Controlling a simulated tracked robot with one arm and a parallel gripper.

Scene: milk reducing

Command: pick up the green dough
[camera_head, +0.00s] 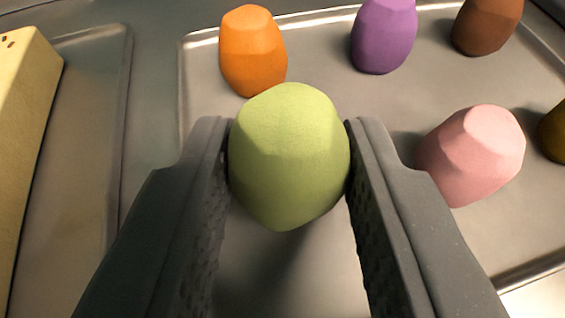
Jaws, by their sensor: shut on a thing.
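The green dough (289,158) is a rounded, faceted light-green lump in the middle of the head camera view. My gripper (288,150) is shut on it, with one dark finger against its left side and the other against its right side. A dark shadow lies on the tray below it. The picture does not clearly show whether its underside touches the tray.
A metal tray (300,285) lies beneath. On it stand orange dough (252,50), purple dough (384,36), brown dough (487,24), pink dough (474,155) and a dark olive lump (554,133) at the right edge. A yellow block (25,120) sits on another tray (80,150) at left.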

